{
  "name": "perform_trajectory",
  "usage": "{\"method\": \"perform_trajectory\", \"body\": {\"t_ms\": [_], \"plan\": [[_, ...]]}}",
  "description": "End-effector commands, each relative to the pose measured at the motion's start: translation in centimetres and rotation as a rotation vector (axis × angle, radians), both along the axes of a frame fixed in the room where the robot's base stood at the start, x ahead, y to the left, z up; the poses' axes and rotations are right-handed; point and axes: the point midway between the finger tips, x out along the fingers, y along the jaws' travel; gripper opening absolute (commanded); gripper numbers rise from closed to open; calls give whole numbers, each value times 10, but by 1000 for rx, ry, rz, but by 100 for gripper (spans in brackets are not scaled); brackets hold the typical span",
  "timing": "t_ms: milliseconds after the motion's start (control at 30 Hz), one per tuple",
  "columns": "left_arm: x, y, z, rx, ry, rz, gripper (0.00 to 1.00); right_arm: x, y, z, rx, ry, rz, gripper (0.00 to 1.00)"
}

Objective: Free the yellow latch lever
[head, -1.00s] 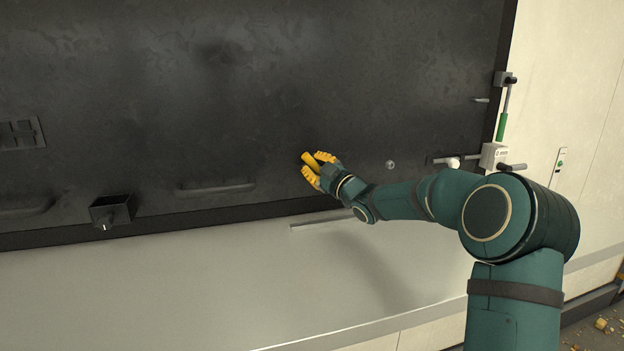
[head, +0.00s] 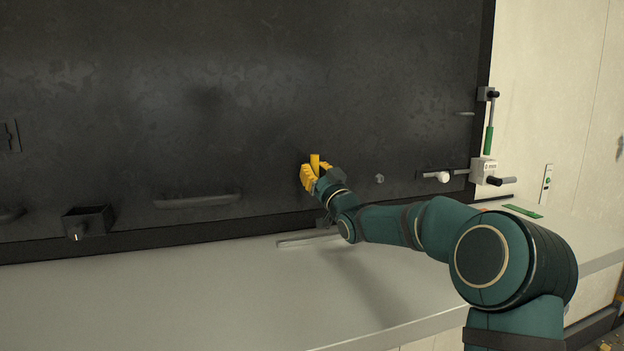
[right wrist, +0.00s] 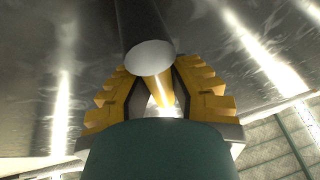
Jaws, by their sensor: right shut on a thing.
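The yellow latch lever (head: 314,160) is on the dark panel near the middle of the head view. Its upper end sticks up, nearly upright, above my right gripper (head: 315,173). That gripper's yellow fingers are shut on the lever and hide its lower part. In the right wrist view, the lever (right wrist: 158,88) runs between the two fingers (right wrist: 160,100), partly hidden behind a dark cylinder with a pale end face (right wrist: 150,55). My left gripper is not in view.
The dark panel (head: 240,60) stands behind a pale ledge (head: 180,290). A handle (head: 198,201) and an open dark box (head: 87,222) are left of the gripper. A small knob (head: 379,179) and a grey block with rods (head: 483,170) are at right.

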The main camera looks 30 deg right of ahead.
Motion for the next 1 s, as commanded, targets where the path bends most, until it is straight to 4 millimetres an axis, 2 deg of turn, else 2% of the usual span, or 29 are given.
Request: {"method": "perform_trajectory", "body": {"t_ms": [533, 567, 600, 633, 1000], "plan": [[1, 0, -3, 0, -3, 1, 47, -1, -2, 2, 24, -10, -2, 0], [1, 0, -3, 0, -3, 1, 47, -1, -2, 2, 24, -10, -2, 28], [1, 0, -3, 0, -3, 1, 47, -1, -2, 2, 24, -9, -2, 42], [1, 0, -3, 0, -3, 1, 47, -1, -2, 2, 24, -9, -2, 52], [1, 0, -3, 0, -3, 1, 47, -3, -2, 0, 23, -6, -1, 52]]}}
